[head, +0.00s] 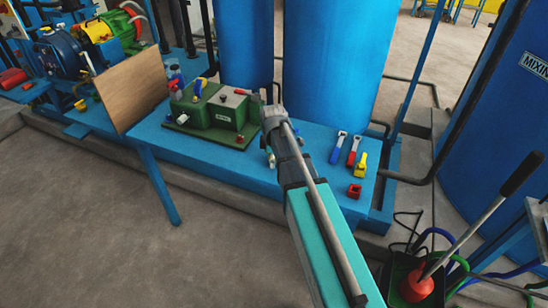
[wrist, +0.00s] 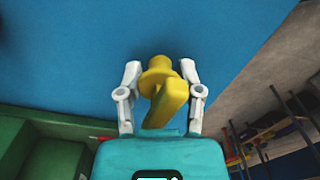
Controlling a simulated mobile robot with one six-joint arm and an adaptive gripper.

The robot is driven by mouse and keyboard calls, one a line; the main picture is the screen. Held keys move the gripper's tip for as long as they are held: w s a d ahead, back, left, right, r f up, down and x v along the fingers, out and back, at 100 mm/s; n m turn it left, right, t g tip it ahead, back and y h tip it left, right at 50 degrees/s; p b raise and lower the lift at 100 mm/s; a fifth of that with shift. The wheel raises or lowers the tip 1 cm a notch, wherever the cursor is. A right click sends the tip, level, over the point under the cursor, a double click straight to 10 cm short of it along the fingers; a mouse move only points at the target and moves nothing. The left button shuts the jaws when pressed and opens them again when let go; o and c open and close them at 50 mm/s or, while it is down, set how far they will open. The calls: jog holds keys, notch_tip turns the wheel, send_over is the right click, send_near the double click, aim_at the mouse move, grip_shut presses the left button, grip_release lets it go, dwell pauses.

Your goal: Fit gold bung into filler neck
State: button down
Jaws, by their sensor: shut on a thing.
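The gold bung (wrist: 160,90), yellow with a round flanged top and a flat tab, is between the two pale fingers of my gripper (wrist: 160,78) in the wrist view. The fingers are shut on it from both sides. In the head view my arm reaches to the right end of the green unit (head: 212,117) on the blue bench, and the bung is hidden there. In the wrist view a green edge (wrist: 40,150) shows at lower left, apart from the bung. I cannot clearly pick out the filler neck on the unit.
The blue bench (head: 305,178) carries a blue-handled tool (head: 338,147), a red-handled tool (head: 353,149), a yellow fitting (head: 360,166) and a red block (head: 354,190). A wooden board (head: 133,90) stands at left. Large blue tanks (head: 335,60) rise behind the bench.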

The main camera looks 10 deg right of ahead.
jog(key=shift+r, duration=0.2)
notch_tip(320, 180, up, 2)
jog(key=shift+p, duration=1.2)
jog(key=s+a+r+p, duration=0.1)
jog(key=s+r+p, duration=0.9)
jog(key=s, duration=0.4)
jog(key=shift+a+r+p, duration=0.25)
jog(key=shift+r+p, duration=0.05)
jog(key=shift+r, duration=0.05)
jog(key=shift+w+d, duration=0.1)
jog(key=shift+d, duration=0.05)
